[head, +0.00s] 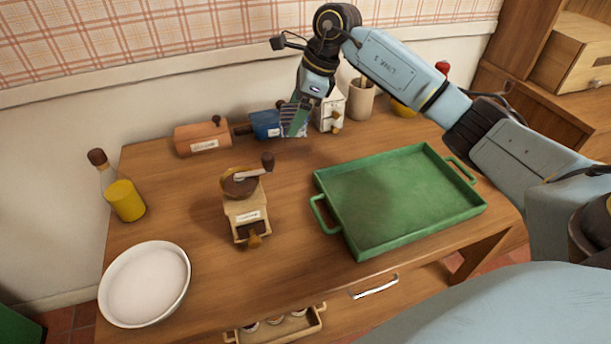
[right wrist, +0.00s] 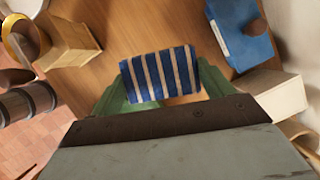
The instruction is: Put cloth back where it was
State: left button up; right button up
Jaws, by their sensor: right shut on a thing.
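My right gripper (head: 294,120) is over the back middle of the table, in front of the blue grinder and the white grinder. It is shut on a cloth, a blue piece with pale stripes, which shows best in the right wrist view (right wrist: 160,75) between the green fingers. In the head view the fingers hide most of the cloth. The cloth appears to be held above the wooden tabletop (head: 180,225); the exact gap is hard to tell. My left gripper is not in view.
A green tray (head: 350,240) fills the right of the table. The table's centre-left has free room.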

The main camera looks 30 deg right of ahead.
jog(key=d+f+m+b, duration=0.1)
jog(key=w+d+m+t+h+b, duration=0.1)
jog(key=m, duration=0.1)
jog(key=d+f+m, duration=0.1)
jog(key=shift+w+d+f+m+b, duration=0.2)
jog(key=shift+w+f+m+b, duration=0.1)
jog(key=shift+f+m+b, duration=0.1)
jog(key=shift+m+t+h, duration=0.3)
jog(key=shift+m, duration=0.1)
jog(key=f, duration=0.1)
jog(key=f+b, duration=0.1)
jog(key=f, duration=0.3)
jog(key=shift+d+f+b, duration=0.25)
jog(key=shift+d+b, duration=0.05)
jog(key=shift+b, duration=0.05)
notch_tip(320, 180, down, 4)
jog(key=shift+w+f+b, duration=0.1)
jog(key=shift+f+b, duration=0.15)
jog(key=shift+b, duration=0.4)
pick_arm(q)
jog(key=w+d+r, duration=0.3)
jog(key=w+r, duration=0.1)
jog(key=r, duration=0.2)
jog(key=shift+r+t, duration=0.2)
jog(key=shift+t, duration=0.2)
